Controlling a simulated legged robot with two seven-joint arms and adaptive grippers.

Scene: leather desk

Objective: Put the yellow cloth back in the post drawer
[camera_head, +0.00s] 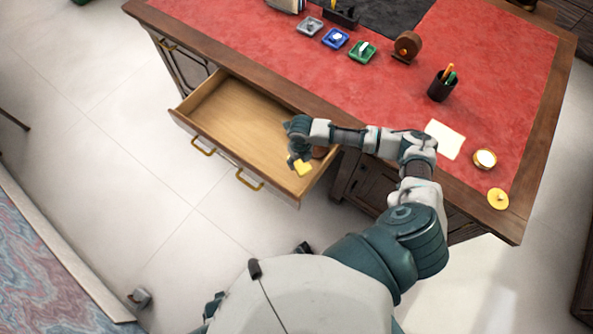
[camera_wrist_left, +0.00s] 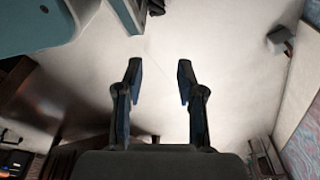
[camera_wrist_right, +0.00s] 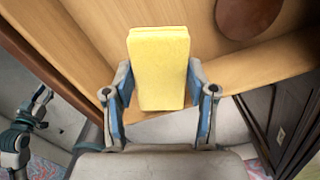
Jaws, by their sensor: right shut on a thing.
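The yellow cloth (camera_head: 304,168) is a folded block, held over the right end of the open desk drawer (camera_head: 238,122). My right gripper (camera_head: 298,158) reaches down there and is shut on the cloth. In the right wrist view the cloth (camera_wrist_right: 158,62) stands between both fingers, with the wooden drawer floor (camera_wrist_right: 90,45) behind it. I cannot tell whether the cloth touches the drawer floor. My left gripper (camera_wrist_left: 158,80) is open and empty in the left wrist view, above the pale floor, away from the drawer.
The drawer's left part is bare.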

